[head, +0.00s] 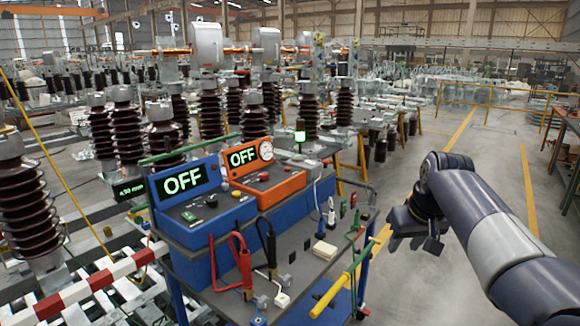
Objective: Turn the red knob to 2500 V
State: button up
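An orange instrument box (272,191) stands on a grey cart. Its tilted panel has a display (242,157) that reads OFF and a round dial (266,151). A small red part (263,177) on its top face looks like the red knob, but it is too small to read its setting or any 2500 V mark. My gripper (414,245) hangs to the right of the cart, well apart from the box. Its fingers look spread, and I see nothing held between them.
A blue box (205,208), also reading OFF, stands left of the orange one. Red (243,262) and black leads stand on the cart (220,286). A yellow bar (338,284) lies at its right edge. Brown insulators (124,135) crowd behind. Floor at right is open.

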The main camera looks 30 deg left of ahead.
aim_at(263, 176)
jog(key=i+l+u, duration=0.2)
jog(key=i, duration=1.45)
jog(key=i+j+u, duration=0.1)
jog(key=i+u, duration=0.2)
jog(key=u, duration=0.15)
jog(key=i+u, duration=0.4)
jog(key=i+l+u, duration=0.1)
jog(key=i+u, duration=0.15)
jog(key=u, duration=0.2)
jog(key=i+u, duration=0.5)
